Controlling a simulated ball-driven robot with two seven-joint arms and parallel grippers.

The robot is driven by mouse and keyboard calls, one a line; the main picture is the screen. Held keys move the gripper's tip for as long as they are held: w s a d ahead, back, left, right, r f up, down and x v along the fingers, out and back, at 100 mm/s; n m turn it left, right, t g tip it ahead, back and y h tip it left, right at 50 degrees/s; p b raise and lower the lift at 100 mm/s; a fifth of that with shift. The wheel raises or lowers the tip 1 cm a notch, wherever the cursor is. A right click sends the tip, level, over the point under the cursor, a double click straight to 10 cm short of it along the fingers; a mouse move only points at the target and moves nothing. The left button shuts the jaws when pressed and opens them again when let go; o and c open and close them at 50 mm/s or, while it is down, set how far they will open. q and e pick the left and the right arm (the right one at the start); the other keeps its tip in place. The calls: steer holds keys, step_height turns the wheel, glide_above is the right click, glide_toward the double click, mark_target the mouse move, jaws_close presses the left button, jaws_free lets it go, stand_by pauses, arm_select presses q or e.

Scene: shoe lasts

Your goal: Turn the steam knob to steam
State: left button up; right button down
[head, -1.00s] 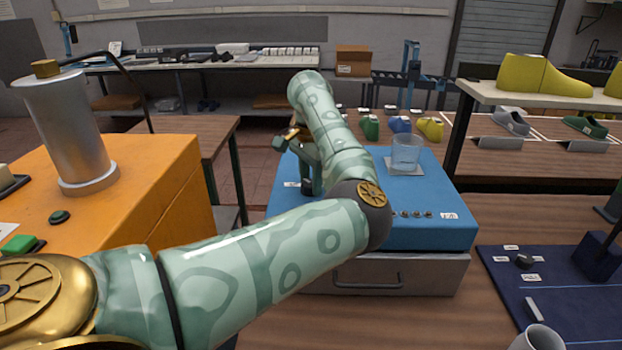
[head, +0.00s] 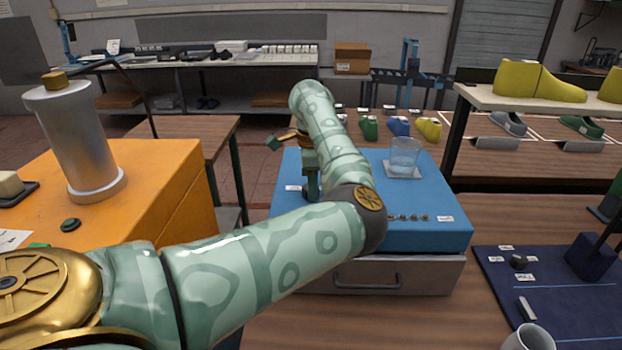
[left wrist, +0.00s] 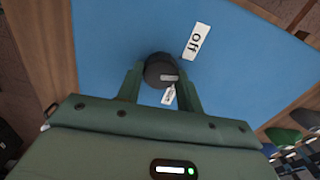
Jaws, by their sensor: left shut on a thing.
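The steam knob (left wrist: 160,68) is a small dark round knob with a pale pointer mark, on the blue top of a machine (head: 430,232). In the left wrist view an "off" label (left wrist: 195,42) lies just beyond it to the upper right. A second label (left wrist: 168,95) is partly hidden near the gripper, and I cannot read it. My left gripper (left wrist: 160,80) points down with one finger on each side of the knob and is shut on it. In the head view my left gripper (head: 312,188) hides most of the knob. My right gripper is not in view.
A glass (head: 405,155) stands on a pale pad at the back right of the blue top, close to my forearm. An orange box (head: 150,190) with a metal cylinder (head: 80,140) stands at left.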

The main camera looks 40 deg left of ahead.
arm_select(q)
steer(key=m+p, duration=0.1)
steer(key=m, duration=0.2)
steer(key=m+p, duration=0.2)
steer(key=m, duration=0.1)
steer(key=shift+s+r+m, duration=0.1)
steer(key=shift+r+m, duration=0.1)
steer(key=shift+m, duration=0.1)
steer(key=m+p, duration=0.3)
steer(key=m, duration=0.2)
steer(key=shift+f, duration=0.1)
stand_by(0.3)
steer(key=o, duration=1)
step_height(320, 180, up, 16)
steer(key=p, duration=0.2)
steer(key=shift+p, duration=0.4)
